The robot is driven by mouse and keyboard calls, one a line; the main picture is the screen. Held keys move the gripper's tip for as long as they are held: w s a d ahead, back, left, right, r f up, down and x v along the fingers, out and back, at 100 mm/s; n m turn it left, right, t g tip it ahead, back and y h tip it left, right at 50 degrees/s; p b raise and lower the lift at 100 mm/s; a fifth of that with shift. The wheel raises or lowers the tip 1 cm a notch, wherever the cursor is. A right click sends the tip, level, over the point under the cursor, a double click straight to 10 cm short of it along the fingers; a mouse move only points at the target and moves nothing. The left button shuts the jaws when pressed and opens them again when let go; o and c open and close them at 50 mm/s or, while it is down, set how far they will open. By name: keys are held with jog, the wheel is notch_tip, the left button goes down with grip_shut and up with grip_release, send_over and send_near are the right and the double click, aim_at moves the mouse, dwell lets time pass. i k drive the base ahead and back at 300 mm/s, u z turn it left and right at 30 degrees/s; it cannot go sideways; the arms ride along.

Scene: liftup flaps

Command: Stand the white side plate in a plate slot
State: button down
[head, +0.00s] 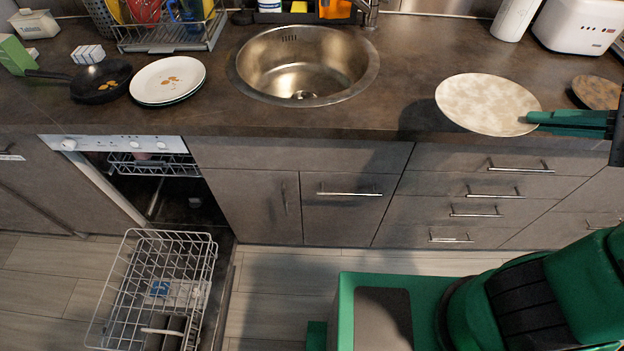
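A round white plate with beige mottled stains (484,104) is at the right, in front of the counter's back area. My gripper (532,119) reaches in from the right and its fingers are closed on the plate's right edge. The plate lies nearly flat, and a shadow to its left suggests it is raised off the counter. A wire dish rack (172,42) with coloured plates standing in it is at the back left. The open dishwasher's wire lower basket (207,262) is pulled out at the lower left and holds a few items; its individual slots are hard to make out.
Stacked plates with a brown stain (168,78) and a black pan (101,82) are on the left counter. The sink (303,65) lies between them and my gripper. The dishwasher door (222,300) is lowered over the floor. A brown round item (597,92) is at far right.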

aim_at(104, 330)
jog(key=u, duration=2)
jog(key=k, duration=0.45)
jog(key=u, duration=0.9)
jog(key=i, duration=1)
